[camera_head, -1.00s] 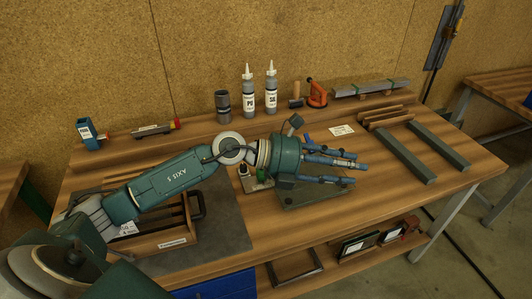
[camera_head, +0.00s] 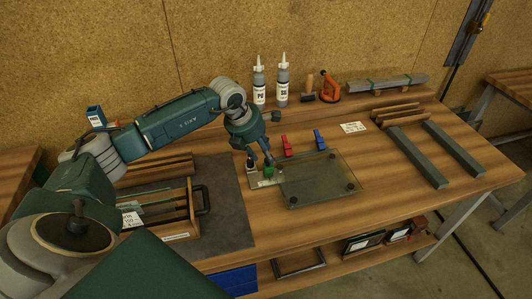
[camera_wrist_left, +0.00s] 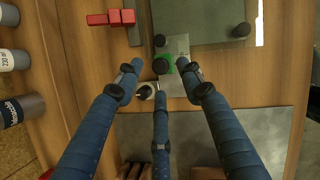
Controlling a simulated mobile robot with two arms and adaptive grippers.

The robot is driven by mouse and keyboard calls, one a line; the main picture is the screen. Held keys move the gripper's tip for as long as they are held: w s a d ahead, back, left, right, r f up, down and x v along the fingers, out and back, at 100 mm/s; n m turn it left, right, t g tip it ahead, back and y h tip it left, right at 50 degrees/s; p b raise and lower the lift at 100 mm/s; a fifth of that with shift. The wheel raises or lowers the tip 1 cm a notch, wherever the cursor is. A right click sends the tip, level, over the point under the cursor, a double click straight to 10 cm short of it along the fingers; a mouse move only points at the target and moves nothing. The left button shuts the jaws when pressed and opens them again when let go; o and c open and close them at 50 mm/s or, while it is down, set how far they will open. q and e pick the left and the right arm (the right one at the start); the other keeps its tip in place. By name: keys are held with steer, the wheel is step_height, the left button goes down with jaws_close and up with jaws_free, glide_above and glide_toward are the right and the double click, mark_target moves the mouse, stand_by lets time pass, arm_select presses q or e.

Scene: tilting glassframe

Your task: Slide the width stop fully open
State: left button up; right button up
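A glass-like grey-green plate (camera_head: 325,182) with dark round knobs lies on the bench; its corner also shows in the wrist view (camera_wrist_left: 205,22). I cannot tell for sure which part is the width stop. My left gripper (camera_head: 262,160) points down over this end. My right gripper is out of view.
A red clamp (camera_head: 287,145) and a blue clamp (camera_head: 319,140) stand behind the plate. A small white-rimmed item (camera_head: 251,166) is close beside the fingers. A wooden box (camera_head: 160,214) sits left on a dark mat (camera_head: 229,215). Bottles (camera_head: 282,82) stand at the back.

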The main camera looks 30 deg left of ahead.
mark_target(266, 160)
arm_select(q)
steer(key=shift+p+x, duration=0.3)
steer(key=shift+x, duration=1.25)
steer(key=shift+c, duration=0.3)
